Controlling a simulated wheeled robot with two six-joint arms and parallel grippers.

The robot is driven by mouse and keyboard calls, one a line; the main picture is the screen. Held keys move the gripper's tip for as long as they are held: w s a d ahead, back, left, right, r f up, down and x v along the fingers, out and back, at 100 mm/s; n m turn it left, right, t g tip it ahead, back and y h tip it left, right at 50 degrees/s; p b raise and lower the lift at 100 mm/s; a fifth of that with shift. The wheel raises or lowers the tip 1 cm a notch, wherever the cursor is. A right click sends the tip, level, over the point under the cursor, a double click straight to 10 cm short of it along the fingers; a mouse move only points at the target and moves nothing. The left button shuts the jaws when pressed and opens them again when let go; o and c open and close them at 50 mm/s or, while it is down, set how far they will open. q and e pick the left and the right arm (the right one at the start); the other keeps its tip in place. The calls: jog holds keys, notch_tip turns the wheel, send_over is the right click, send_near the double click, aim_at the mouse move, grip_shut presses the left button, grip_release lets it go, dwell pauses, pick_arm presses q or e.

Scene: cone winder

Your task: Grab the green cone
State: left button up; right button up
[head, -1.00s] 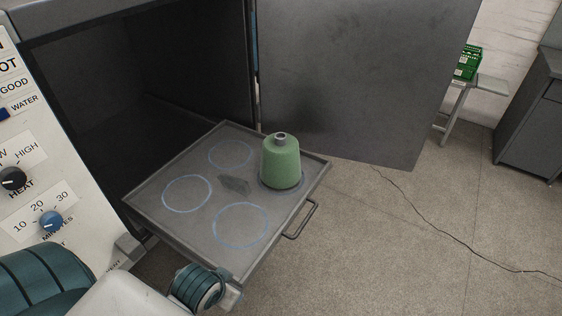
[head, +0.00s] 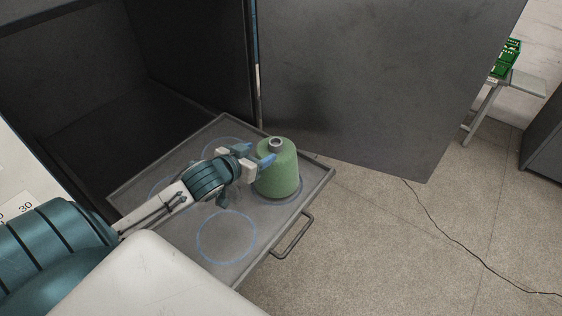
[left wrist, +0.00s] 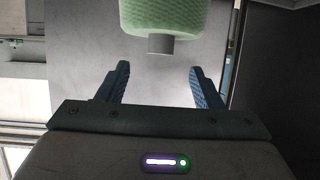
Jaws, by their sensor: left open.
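The green cone (head: 280,176) stands upright on the far right ring of the pulled-out tray (head: 263,262), with a grey core tip on top. My left gripper (head: 256,158) reaches over the tray from the left, beside the cone's upper part. Its jaws are open and point toward the cone. In the left wrist view the green cone (left wrist: 165,14) shows at the top, inverted, with its core tip downward. It lies ahead of the two open fingers (left wrist: 160,72), and nothing is between them. My right gripper is not in view.
The tray has blue ring marks and a handle (head: 294,237) on its near right side. A dark open chamber (head: 190,60) is behind it. A large grey door panel (head: 360,80) stands behind the cone. Green crates (head: 507,58) sit on a bench at the back right.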

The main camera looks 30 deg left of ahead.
aim_at(274, 143)
pick_arm(q)
jog(key=x, duration=0.4)
jog(key=shift+w+f, duration=0.1)
jog(key=shift+w, duration=0.15)
jog(key=shift+w+p, duration=1.05)
jog(key=shift+w, duration=0.2)
jog(key=shift+x, duration=1.15)
jog(key=shift+w+f, duration=0.15)
jog(key=shift+f, duration=0.2)
jog(key=shift+c, duration=0.7)
grip_shut()
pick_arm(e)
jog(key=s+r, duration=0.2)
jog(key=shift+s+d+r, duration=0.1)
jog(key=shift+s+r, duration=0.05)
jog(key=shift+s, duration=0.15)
